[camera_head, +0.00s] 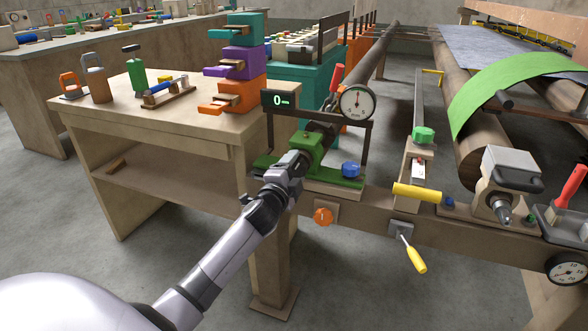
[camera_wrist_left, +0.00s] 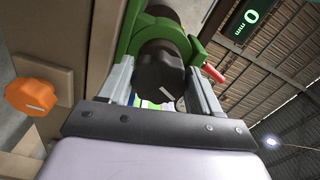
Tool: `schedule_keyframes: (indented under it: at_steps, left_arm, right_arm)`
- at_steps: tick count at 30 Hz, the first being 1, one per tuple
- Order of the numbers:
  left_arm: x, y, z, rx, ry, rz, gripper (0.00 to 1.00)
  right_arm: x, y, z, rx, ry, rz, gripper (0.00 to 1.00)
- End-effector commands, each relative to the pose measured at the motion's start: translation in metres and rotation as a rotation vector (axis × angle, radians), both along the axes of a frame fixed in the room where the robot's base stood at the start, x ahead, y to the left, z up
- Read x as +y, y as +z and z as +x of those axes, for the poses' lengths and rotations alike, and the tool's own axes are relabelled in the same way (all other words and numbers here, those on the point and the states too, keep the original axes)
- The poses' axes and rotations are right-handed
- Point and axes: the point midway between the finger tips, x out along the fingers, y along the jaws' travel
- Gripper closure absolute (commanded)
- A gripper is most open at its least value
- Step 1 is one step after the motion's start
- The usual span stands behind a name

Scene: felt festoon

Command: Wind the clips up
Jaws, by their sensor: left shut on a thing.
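My left gripper (camera_head: 300,159) is at a green block (camera_head: 308,145) on the front rail of the bench. In the left wrist view its two grey fingers (camera_wrist_left: 163,88) are shut on a dark round knob (camera_wrist_left: 160,68) with a white mark on its face. The knob sits in a green ring-shaped housing (camera_wrist_left: 190,28). My gripper hides the knob in the head view. I cannot make out any clips for certain. My right gripper is not in view.
A display (camera_head: 278,99) reading 0 and a dial gauge (camera_head: 357,102) stand above the green block. A blue knob (camera_head: 350,169) and an orange knob (camera_head: 323,215) are close by. A yellow-handled tool (camera_head: 415,258) hangs from the rail. Open floor lies in front.

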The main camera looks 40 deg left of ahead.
Motion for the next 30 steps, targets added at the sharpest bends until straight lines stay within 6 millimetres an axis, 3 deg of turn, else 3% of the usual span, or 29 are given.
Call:
schedule_keyframes:
  at_steps: [15, 30]
  left_arm:
    - [0.0022, -0.0018, -0.0006, -0.083, 0.006, -0.359, 0.67]
    - [0.0026, -0.0036, -0.0007, -0.101, 0.008, -0.441, 0.67]
  right_arm:
    - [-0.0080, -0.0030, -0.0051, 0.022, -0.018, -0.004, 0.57]
    - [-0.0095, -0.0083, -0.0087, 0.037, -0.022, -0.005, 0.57]
